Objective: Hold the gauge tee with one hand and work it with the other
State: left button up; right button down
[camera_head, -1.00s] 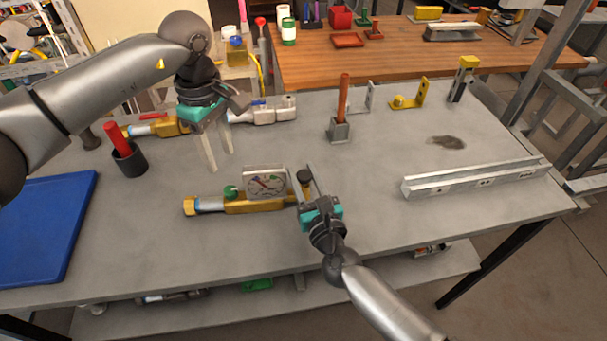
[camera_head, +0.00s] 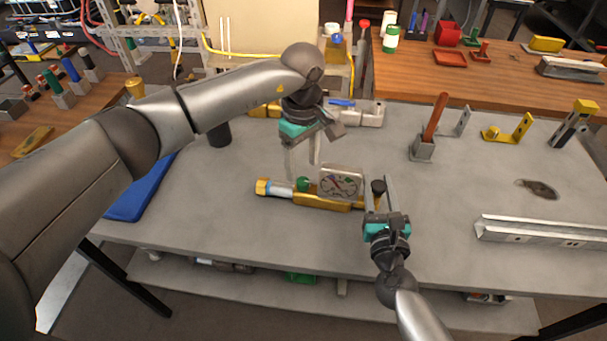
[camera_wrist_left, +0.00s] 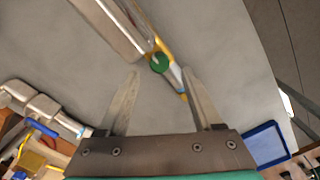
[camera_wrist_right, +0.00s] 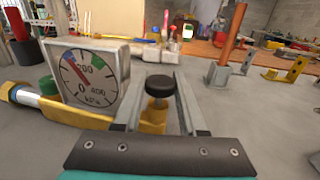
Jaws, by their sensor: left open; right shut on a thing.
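The gauge tee (camera_head: 327,202) lies on the grey bench, a brass body with a square dial, a green knob (camera_head: 303,184) and a black knob (camera_head: 378,187). My right gripper (camera_head: 377,195) is shut on the tee's right end, its fingers on either side of the black knob's stem; this end also shows in the right wrist view (camera_wrist_right: 155,116). My left gripper (camera_head: 301,163) is open and empty above and behind the green knob, fingers pointing down. In the left wrist view the green knob (camera_wrist_left: 160,63) sits beyond and between the fingertips, apart from them.
A grey valve with a blue handle (camera_head: 360,112) lies behind the tee. A red-handled tool in a grey block (camera_head: 424,148) and a metal rail (camera_head: 535,231) stand to the right. The bench in front is clear.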

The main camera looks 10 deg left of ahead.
aim_at(303, 181)
pick_arm(q)
jog(key=shift+f, duration=2.15)
jog(key=shift+c, duration=0.3)
grip_shut()
